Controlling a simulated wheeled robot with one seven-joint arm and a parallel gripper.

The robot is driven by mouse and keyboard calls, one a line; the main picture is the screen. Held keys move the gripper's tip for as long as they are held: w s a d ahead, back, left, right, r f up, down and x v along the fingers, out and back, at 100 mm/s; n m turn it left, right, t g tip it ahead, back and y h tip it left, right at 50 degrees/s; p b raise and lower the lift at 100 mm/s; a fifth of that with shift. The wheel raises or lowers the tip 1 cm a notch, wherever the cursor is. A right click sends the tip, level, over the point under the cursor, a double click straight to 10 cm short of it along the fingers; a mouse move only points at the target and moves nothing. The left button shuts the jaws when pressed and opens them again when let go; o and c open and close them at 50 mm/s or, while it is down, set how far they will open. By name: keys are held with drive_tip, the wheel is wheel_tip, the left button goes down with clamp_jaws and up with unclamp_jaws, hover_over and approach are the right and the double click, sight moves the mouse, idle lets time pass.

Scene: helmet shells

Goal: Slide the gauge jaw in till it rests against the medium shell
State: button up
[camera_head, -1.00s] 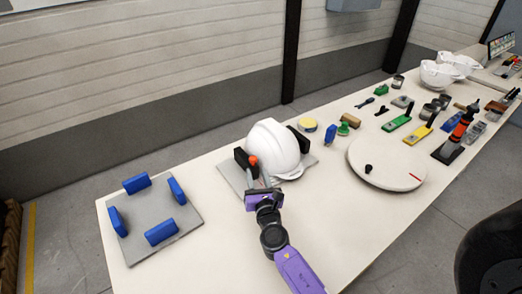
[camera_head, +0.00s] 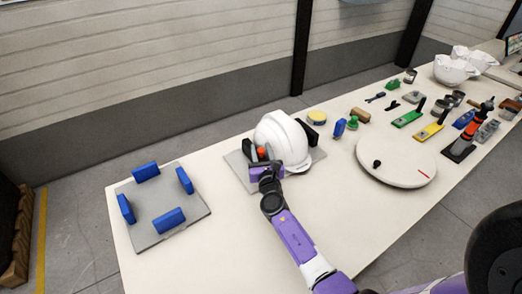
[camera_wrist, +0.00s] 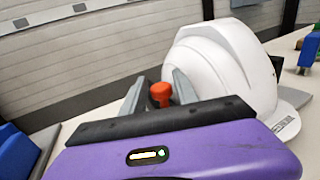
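The white medium shell (camera_head: 283,142) sits on the gauge's grey plate (camera_head: 235,163), between two black jaws. The left jaw (camera_head: 247,148) carries an orange-red knob (camera_head: 261,152). I cannot tell whether this jaw touches the shell. The right jaw (camera_head: 316,118) is partly behind the shell. My gripper (camera_head: 262,160) is at the knob, left of the shell. In the wrist view, my gripper's grey fingers (camera_wrist: 158,88) stand apart on either side of the knob (camera_wrist: 160,94), with a gap visible at the left finger. The shell (camera_wrist: 228,62) fills the right of that view.
A grey plate with several blue blocks (camera_head: 168,217) lies at the left. A round white turntable (camera_head: 400,172) with a black knob stands right of the gauge. Several tools and more white shells (camera_head: 455,68) lie farther right. The table in front of the gauge is clear.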

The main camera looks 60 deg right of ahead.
clamp_jaws()
idle(1.4)
